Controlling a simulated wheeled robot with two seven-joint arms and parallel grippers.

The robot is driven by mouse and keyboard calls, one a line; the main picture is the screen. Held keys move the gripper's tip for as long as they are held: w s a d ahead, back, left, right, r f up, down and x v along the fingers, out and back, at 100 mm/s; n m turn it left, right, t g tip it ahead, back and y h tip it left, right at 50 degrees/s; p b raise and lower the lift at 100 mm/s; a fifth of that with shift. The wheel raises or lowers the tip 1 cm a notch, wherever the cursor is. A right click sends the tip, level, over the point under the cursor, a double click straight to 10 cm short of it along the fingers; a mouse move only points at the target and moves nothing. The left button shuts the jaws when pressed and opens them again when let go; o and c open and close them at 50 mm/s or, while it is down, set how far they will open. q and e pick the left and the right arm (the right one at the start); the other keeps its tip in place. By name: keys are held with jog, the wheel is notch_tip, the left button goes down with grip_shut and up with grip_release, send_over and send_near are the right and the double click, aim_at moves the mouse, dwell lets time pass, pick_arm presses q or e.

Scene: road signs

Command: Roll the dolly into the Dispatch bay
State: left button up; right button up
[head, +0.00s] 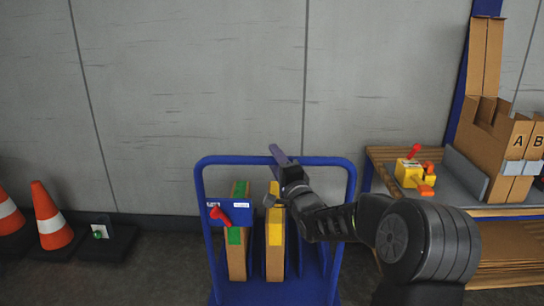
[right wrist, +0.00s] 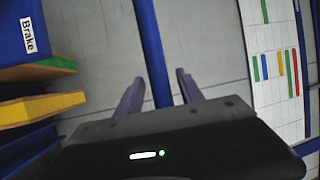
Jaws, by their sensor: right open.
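The dolly (head: 345,200) is a blue cart with a tall tubular push handle, standing in front of the grey wall. A blue box (head: 214,200) with white labels and a red lever (head: 220,216) sits on its left side; one label reads "Brake" (right wrist: 28,35) in the right wrist view. My right gripper (head: 279,156) is at the handle's top bar. In the right wrist view the blue bar (right wrist: 152,45) runs between the open fingers (right wrist: 160,90), and I cannot tell whether they touch it. My left gripper is not in view. No Dispatch bay can be made out.
Cardboard pieces with green and yellow tops (head: 275,250) stand on the dolly. Orange cones (head: 52,225) stand at the left by the wall. A wooden bench (head: 380,155) with a yellow tool (head: 408,173) and cardboard boxes (head: 485,150) is at the right. A chart (right wrist: 280,90) shows in the wrist view.

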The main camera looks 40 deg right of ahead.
jog(key=x, duration=0.2)
jog(key=shift+w+r, duration=0.1)
jog(key=shift+w, duration=0.25)
grip_shut()
dwell(1.2)
